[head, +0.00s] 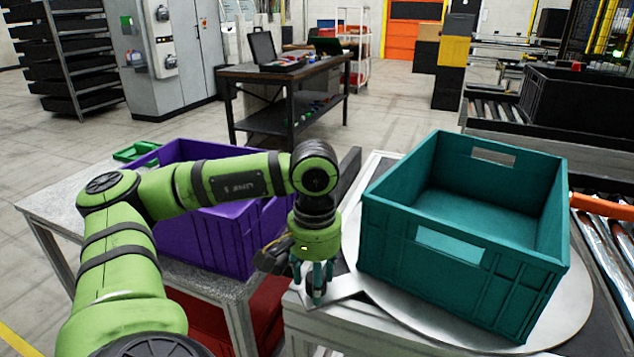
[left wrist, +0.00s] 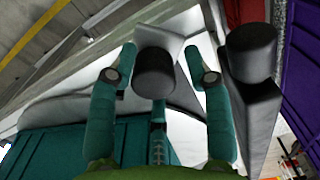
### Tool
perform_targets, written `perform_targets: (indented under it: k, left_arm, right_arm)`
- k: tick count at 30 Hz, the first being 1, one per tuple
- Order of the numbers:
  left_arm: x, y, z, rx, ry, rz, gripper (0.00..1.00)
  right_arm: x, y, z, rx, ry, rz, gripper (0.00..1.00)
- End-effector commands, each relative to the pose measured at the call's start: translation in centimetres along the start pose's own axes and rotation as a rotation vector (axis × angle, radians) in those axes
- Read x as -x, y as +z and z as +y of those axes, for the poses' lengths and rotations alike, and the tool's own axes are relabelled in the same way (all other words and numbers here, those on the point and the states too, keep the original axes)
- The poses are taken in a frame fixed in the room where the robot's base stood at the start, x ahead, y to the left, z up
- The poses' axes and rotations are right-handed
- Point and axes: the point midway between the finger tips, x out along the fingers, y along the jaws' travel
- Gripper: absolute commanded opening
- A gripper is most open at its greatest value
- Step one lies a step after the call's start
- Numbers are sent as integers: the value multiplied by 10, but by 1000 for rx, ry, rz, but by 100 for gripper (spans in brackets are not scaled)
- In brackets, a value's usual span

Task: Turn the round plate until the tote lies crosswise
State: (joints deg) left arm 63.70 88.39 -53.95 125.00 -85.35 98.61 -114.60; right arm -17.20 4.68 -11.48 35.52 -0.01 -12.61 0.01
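The teal tote (head: 465,245) stands open and empty on the round metal plate (head: 575,315). It sits slanted, with one slotted wall toward me and another at the far side. A flat metal tab (head: 345,287) sticks out from the plate's left edge. My left gripper (head: 316,290) points down over this tab, left of the tote. In the left wrist view, its teal fingers (left wrist: 155,95) are spread around a black round knob (left wrist: 153,72), with gaps visible at both sides. My right gripper is not in view.
A purple tote (head: 205,235) stands on the table to the left, close to my left arm. A dark bar (head: 349,170) stands between the two tables; a black cylinder (left wrist: 252,52) shows near the knob. A roller conveyor (head: 610,235) runs along the right.

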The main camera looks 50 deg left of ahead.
Motion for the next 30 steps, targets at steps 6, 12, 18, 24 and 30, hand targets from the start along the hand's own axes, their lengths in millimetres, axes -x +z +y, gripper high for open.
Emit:
perform_targets:
  k: [6,12,18,24,30]
  left_arm:
    - [0,1,1,-1,3,-2,60]
    - [7,0,2,-2,6,-1,60]
    - [39,0,2,-2,8,0,60]
    - [67,-1,0,0,7,0,60]
    - [75,0,-1,0,4,-3,60]
  right_arm:
    - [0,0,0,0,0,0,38]
    - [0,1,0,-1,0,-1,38]
    - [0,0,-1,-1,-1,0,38]
    - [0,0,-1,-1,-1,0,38]
    - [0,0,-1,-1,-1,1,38]
